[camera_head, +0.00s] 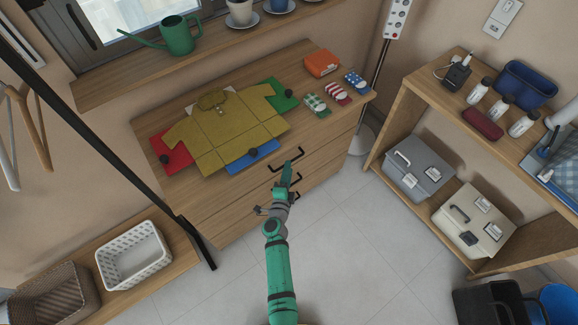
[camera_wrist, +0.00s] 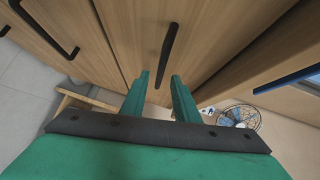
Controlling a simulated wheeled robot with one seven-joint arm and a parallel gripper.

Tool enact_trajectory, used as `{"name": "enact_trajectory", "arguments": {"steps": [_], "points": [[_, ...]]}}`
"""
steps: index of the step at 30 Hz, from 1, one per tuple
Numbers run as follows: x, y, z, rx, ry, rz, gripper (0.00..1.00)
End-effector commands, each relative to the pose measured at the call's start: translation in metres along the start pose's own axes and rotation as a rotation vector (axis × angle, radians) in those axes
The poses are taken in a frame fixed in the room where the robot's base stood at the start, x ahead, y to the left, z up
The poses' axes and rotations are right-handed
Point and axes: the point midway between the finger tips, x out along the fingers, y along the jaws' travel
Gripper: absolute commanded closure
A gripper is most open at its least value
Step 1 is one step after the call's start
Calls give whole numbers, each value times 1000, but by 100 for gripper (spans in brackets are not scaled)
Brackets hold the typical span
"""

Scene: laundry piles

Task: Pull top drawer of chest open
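The wooden chest (camera_head: 325,150) stands against the wall with black bar handles on its front, and its drawers look shut. The top drawer handle (camera_head: 287,160) is just beyond my gripper (camera_head: 286,178). In the wrist view my gripper (camera_wrist: 160,85) is open, with its two green fingers apart. Another handle (camera_wrist: 45,28) shows on the drawer below, to the left. My arm hides part of the lower front.
A shelf unit (camera_head: 408,104) with toolboxes stands to the right. A white basket (camera_head: 133,254) is left. The floor (camera_head: 360,240) before the chest is clear.

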Motion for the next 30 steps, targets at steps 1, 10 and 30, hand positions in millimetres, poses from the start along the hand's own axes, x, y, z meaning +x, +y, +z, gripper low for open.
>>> {"name": "enact_trajectory", "arguments": {"steps": [1, 10, 30], "points": [[8, 0, 0, -1, 1, -1, 72], [26, 0, 0, 0, 0, 0, 72], [25, 1, -3, 0, 2, 1, 100]]}}
